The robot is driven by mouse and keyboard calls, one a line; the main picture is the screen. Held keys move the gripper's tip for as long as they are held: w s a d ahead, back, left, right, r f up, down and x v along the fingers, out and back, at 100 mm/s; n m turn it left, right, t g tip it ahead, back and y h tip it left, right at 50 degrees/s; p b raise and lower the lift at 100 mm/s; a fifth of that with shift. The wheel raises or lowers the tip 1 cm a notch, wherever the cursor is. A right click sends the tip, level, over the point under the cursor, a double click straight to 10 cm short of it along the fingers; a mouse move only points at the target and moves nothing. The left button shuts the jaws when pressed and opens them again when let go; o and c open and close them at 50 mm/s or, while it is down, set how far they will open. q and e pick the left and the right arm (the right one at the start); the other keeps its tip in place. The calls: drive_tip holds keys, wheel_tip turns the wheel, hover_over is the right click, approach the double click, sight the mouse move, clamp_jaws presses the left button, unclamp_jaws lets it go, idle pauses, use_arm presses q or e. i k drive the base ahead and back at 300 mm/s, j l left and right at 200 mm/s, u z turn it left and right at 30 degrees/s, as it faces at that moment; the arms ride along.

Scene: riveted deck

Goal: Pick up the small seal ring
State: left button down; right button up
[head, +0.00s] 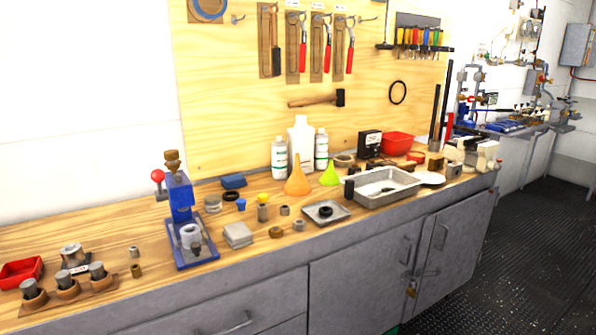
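Several ring-like things are in the head view, and I cannot tell for certain which is the small seal ring. A small black ring (326,211) lies in a shallow grey metal tray (341,217) near the bench's front edge. Another dark ring-like piece (231,196) lies farther back, in front of a blue block. A larger black ring (398,92) hangs on the plywood board. Neither of my grippers is in view.
A blue press (181,205) stands on the wooden bench (112,237), left of the small tray. An orange funnel (298,181), white bottles (301,139) and a larger metal tray (406,184) stand behind and right. Small parts crowd the middle. The bench's left back is clear.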

sight(325, 211)
drive_tip(key=i+l+u, duration=0.1)
drive_tip(key=i+l, duration=0.4)
drive_tip(key=l, duration=0.25)
drive_tip(key=i+l+u, duration=0.15)
drive_tip(key=l, duration=0.25)
drive_tip(key=i+l+u, duration=0.1)
drive_tip(key=i+l, duration=0.15)
drive_tip(key=l, duration=0.15)
